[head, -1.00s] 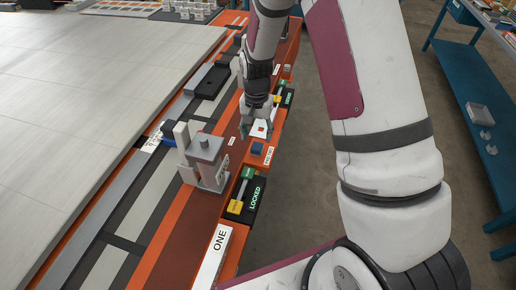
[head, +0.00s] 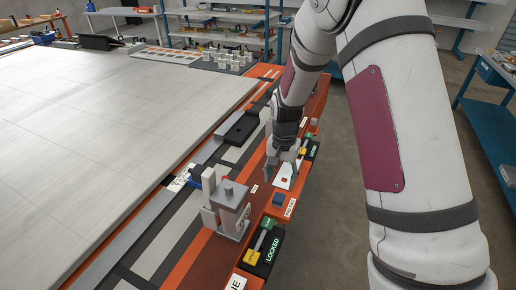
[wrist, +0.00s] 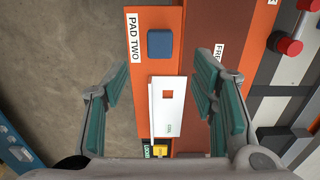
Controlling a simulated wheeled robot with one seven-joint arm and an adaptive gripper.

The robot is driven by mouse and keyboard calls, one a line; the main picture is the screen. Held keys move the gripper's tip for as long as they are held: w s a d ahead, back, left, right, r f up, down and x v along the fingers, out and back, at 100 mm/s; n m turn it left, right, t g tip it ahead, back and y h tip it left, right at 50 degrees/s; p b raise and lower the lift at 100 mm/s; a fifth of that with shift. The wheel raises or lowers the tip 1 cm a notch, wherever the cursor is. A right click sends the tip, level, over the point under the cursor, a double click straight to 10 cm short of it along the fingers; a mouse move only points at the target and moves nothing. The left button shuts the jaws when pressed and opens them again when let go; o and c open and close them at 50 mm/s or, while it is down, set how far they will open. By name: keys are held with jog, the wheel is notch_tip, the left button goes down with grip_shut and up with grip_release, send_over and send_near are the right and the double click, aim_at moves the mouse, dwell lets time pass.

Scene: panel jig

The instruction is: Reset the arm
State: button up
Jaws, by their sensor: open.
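My gripper (head: 284,160) is open and empty above the orange jig rail, pointing down. In the wrist view its teal-padded fingers (wrist: 163,105) stand apart on either side of a white plate (wrist: 167,108) with a square cutout. The fingers do not appear to touch the plate. In the head view the plate (head: 287,180) lies on the rail just below my gripper, partly hidden by it. A blue square pad (wrist: 161,43) lies beyond the plate, beside the label "PAD TWO" (wrist: 135,38).
A grey clamp block (head: 232,205) stands on the rail, near a latch marked "LOCKED" (head: 268,247). A large pale panel (head: 110,120) fills the left. A blue bench (head: 490,130) stands at right. The floor between rail and bench is clear.

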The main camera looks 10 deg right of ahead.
jog(key=s+r+n+t, duration=0.15)
jog(key=s+r, duration=0.35)
jog(key=r, duration=0.5)
jog(key=s+r+n+t, duration=0.15)
jog(key=s+r, duration=0.25)
jog(key=r, duration=0.6)
jog(key=s+r+n+t, duration=0.1)
jog(key=s+r, duration=0.3)
jog(key=s, duration=0.5)
jog(key=s+r+n+t, duration=0.1)
jog(key=s+r+n, duration=0.2)
jog(key=s, duration=0.6)
jog(key=shift+r, duration=0.9)
jog(key=shift+d, duration=0.1)
